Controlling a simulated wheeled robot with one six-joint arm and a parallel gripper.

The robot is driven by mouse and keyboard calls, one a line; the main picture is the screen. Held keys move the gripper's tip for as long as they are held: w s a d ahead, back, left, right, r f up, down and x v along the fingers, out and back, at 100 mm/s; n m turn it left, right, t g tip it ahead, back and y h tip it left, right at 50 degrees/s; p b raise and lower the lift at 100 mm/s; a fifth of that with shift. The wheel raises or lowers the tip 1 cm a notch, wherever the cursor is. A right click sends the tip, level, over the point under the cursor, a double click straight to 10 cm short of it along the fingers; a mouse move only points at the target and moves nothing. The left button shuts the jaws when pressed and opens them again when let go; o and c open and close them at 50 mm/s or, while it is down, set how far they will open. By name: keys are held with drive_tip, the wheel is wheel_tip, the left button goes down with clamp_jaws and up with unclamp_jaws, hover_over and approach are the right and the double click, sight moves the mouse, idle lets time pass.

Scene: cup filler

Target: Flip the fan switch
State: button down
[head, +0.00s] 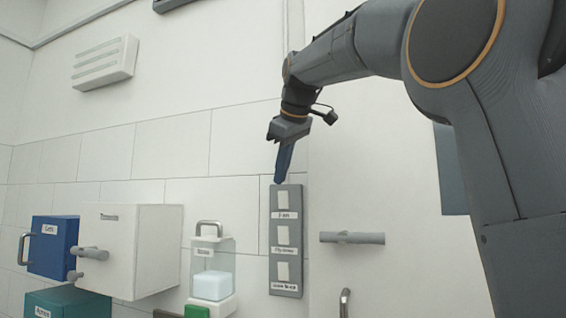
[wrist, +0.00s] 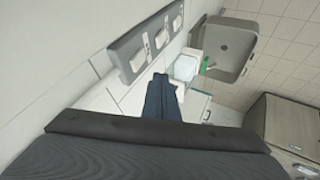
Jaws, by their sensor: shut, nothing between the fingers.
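A grey switch panel (head: 270,265) is fixed to the wall, with three white rocker switches stacked on it. The top one, the fan switch (head: 284,200), has a label that appears to read "Fan". My gripper (head: 279,180) is shut and empty, pointing down, its tip at the panel's top edge just above the fan switch. I cannot tell whether it touches the panel. In the wrist view the shut gripper (wrist: 161,77) lies beside the panel (wrist: 122,47), near its closest switch (wrist: 138,61).
A grey horizontal bar handle (head: 352,238) sticks out right of the panel. Left of it are a clear dispenser (head: 211,262), a white box (head: 130,245) with a knob, and a blue box (head: 52,247). A grey sink (wrist: 232,45) shows in the wrist view.

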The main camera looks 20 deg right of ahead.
sight(281, 193)
drive_tip(key=shift+w+d+f+p, duration=0.35)
drive_tip(key=shift+w+f, duration=0.2)
drive_tip(key=shift+w, duration=0.5)
drive_tip(key=shift+w+d+f+p, duration=0.25)
drive_tip(key=shift+w+d+f, duration=0.2)
drive_tip(key=shift+w, duration=0.6)
drive_tip(key=shift+w+d+f+p, duration=0.3)
drive_tip(key=shift+w+f, duration=0.3)
drive_tip(key=shift+w, duration=0.45)
drive_tip(key=shift+w+d+r+p, duration=0.1)
drive_tip(key=shift+w+d+p, duration=0.1)
drive_tip(key=shift+p, duration=0.2)
drive_tip(key=shift+r, duration=0.15)
drive_tip(key=shift+r+p, duration=0.7)
drive_tip(key=shift+p, duration=0.35)
